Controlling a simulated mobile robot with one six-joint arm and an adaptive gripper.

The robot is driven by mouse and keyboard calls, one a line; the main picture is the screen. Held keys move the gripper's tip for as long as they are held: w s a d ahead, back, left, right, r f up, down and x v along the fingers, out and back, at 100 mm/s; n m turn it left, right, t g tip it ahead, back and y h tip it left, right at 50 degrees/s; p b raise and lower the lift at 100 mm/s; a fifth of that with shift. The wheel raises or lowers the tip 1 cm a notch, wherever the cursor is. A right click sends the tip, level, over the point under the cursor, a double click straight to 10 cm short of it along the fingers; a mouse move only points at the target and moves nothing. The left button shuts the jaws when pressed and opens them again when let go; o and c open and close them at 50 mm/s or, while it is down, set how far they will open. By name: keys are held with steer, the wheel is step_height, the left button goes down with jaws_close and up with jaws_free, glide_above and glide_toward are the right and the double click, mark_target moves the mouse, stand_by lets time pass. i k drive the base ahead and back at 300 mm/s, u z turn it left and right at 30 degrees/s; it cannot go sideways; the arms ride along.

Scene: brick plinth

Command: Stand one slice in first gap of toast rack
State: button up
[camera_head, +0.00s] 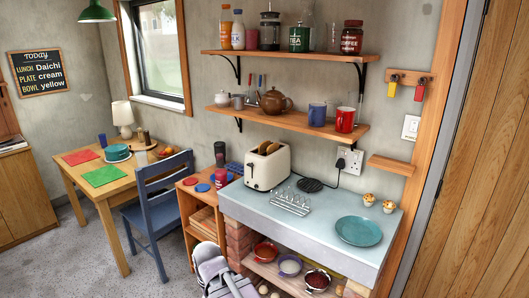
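A cream toaster (268,170) stands at the back left of the pale worktop (322,228). Brown bread slices (267,148) show in its top slots. A silver wire toast rack (291,203) stands on the worktop in front of the toaster, a little to the right. I see no slice in the rack, though its thin wires make single gaps hard to tell apart. Grey and white parts of my arm show at the bottom edge, left of the worktop's front. My fingertips cannot be made out there, and the arm is apart from toaster and rack.
A teal plate (358,231) lies at the worktop's right, with two small muffins (378,202) behind it. A black round trivet (310,185) lies near the wall socket (349,160). Shelves with mugs and jars hang above. Bowls (317,280) sit below. The worktop's middle is clear.

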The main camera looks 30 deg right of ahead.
mark_target(299, 203)
steer(key=u, duration=0.05)
steer(key=i, duration=1)
steer(key=z, duration=0.05)
